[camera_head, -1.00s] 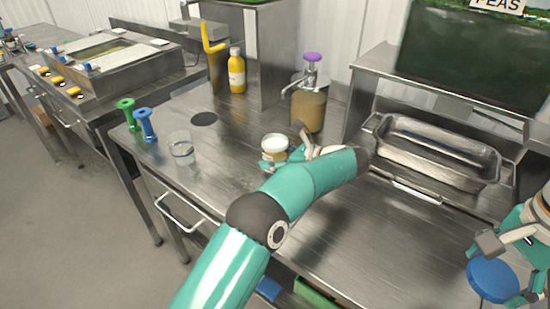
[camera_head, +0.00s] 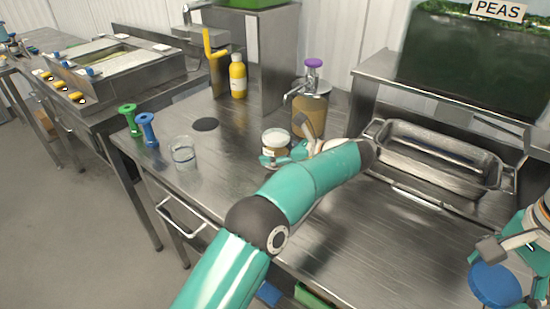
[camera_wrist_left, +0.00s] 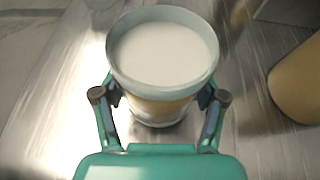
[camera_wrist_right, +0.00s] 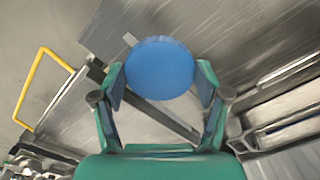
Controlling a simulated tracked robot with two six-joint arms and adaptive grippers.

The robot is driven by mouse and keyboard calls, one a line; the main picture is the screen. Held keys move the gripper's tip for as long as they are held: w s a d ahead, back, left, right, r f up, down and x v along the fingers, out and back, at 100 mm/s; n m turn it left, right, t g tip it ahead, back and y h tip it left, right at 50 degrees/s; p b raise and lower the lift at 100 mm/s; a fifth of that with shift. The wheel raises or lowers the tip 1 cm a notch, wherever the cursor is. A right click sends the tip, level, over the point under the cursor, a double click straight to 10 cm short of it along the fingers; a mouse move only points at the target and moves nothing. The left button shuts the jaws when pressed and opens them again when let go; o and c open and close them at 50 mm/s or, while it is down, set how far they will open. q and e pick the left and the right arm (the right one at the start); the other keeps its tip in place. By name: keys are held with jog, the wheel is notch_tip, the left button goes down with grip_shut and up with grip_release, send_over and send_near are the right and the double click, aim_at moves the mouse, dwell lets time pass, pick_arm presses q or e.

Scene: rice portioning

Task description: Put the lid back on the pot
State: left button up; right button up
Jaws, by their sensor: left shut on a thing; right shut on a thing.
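The pot (camera_head: 276,143) is a small tub with a white content or top and a tan label, near the middle of the table. In the left wrist view the pot (camera_wrist_left: 163,55) stands between both fingers. My left gripper (camera_head: 277,163) is shut on the pot at its sides. The blue round lid (camera_head: 495,286) is at the lower right in the head view. My right gripper (camera_head: 500,262) is shut on the lid, which shows between its fingertips in the right wrist view (camera_wrist_right: 160,68). The lid is apart from the pot.
A glass (camera_head: 183,153) stands left of the pot. A pump dispenser (camera_head: 309,110) stands just behind it. A steel pan (camera_head: 440,160) is at the right, with a yellow bottle (camera_head: 238,76) further back. The table front between the arms is clear.

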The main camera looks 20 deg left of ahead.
notch_tip(320, 180, up, 4)
jog(key=p, duration=0.4)
jog(key=shift+r, duration=0.25)
pick_arm(q)
notch_tip(320, 180, up, 16)
jog(key=p, duration=0.2)
jog(key=shift+r, duration=0.25)
pick_arm(e)
jog(key=shift+r, duration=1.05)
pick_arm(q)
jog(key=o, duration=0.7)
jog(key=shift+c, duration=0.2)
jog(key=c, duration=1.1)
